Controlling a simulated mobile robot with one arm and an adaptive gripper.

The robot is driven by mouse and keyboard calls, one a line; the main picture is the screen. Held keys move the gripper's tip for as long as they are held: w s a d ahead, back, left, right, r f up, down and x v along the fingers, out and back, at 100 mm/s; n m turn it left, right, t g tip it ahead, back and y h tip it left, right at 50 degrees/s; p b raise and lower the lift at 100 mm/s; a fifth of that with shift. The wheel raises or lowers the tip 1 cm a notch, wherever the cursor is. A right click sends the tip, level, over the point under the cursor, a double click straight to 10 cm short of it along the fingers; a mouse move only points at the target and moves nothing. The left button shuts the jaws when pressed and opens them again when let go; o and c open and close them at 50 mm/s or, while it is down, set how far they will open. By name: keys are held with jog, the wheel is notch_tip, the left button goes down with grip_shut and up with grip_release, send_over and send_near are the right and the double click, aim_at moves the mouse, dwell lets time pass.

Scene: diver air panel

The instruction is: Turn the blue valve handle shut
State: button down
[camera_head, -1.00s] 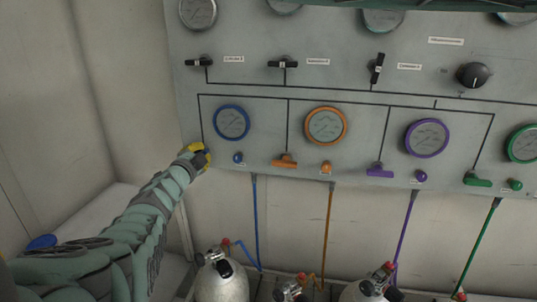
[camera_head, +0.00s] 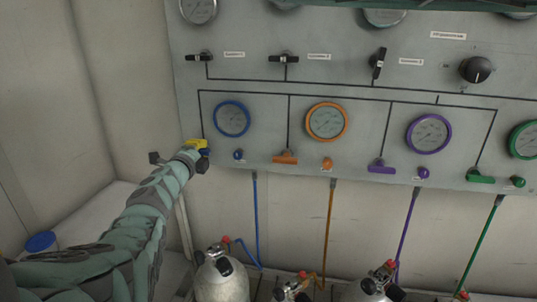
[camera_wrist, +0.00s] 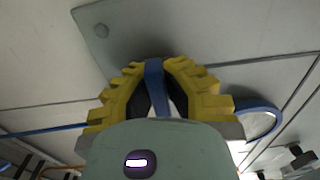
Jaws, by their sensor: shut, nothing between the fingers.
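The blue valve handle (camera_wrist: 154,84) shows in the wrist view as a narrow blue bar, seen between the yellow fingers of my gripper (camera_wrist: 156,68). I cannot tell whether the fingers touch it. In the head view my gripper (camera_head: 197,145) is at the lower left corner of the panel, left of the blue-rimmed gauge (camera_head: 232,119). A small blue part of the handle (camera_head: 204,151) shows beside it; the rest is hidden. My gripper is shut, with nothing gripped.
The grey panel (camera_head: 262,160) carries an orange handle (camera_head: 285,157), a purple handle (camera_head: 381,167) and a green handle (camera_head: 480,176) to the right. A blue knob (camera_head: 239,155) is close to my gripper. Gas cylinders (camera_head: 222,278) stand below, with coloured hoses above them.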

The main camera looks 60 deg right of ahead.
jog(key=c, duration=1.7)
grip_release()
jog(key=shift+r, duration=0.1)
jog(key=o, duration=0.7)
jog(key=shift+f+v, duration=0.25)
jog(key=shift+v, duration=0.8)
jog(key=v, duration=1)
jog(key=shift+r, duration=0.15)
